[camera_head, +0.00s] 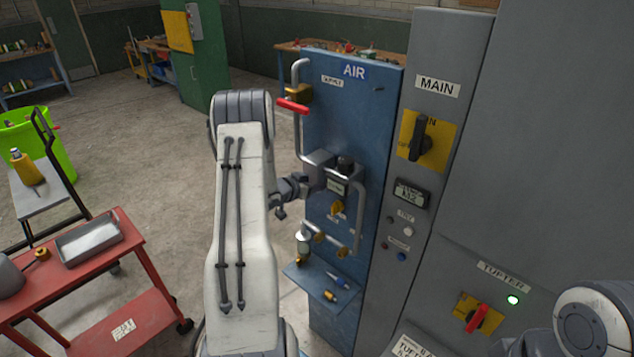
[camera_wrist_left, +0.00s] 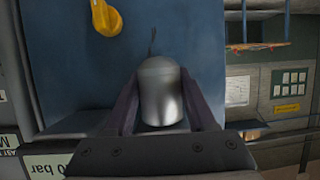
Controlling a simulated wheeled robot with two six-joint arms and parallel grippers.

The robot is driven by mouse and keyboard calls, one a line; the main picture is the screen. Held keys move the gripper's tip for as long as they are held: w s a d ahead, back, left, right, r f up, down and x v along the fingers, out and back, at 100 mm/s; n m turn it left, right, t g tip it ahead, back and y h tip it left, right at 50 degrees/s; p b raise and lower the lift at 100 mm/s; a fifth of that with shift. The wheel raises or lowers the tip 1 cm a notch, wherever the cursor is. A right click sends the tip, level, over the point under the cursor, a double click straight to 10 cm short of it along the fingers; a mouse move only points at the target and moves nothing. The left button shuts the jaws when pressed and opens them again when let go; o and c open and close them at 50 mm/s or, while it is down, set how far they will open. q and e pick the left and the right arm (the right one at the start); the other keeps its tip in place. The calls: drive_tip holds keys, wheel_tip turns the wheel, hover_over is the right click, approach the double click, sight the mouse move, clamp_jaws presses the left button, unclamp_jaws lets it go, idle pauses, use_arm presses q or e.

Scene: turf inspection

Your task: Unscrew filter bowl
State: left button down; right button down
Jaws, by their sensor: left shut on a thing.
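My left gripper (camera_head: 318,170) is at the blue air panel (camera_head: 362,105), beside a grey unit with a small display (camera_head: 337,186). In the left wrist view its two fingers (camera_wrist_left: 160,80) are shut around a smooth silver-grey cylinder with a rounded end (camera_wrist_left: 161,95), which looks like the filter bowl. My right gripper is out of view.
A red-handled valve (camera_head: 293,105) is above the gripper. Below are a pale bowl-like fitting (camera_head: 303,245), pipes, and a small blue shelf (camera_head: 310,283) with small items. A grey MAIN cabinet (camera_head: 424,60) stands right. A red cart (camera_head: 130,240) stands left; open floor lies between.

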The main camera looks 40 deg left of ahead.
use_arm(q)
drive_tip(key=shift+a+r+m+h+p, duration=0.1)
drive_tip(key=shift+r+m+h+p, duration=0.1)
drive_tip(key=shift+m+h+p, duration=0.65)
drive_tip(key=shift+m+h, duration=0.55)
drive_tip(key=shift+h, duration=0.2)
drive_tip(key=shift+f, duration=0.3)
drive_tip(key=shift+f+b, duration=0.5)
drive_tip(key=shift+b, duration=0.1)
drive_tip(key=shift+f+b, duration=1.9)
drive_tip(key=shift+f, duration=0.6)
drive_tip(key=shift+d, duration=0.25)
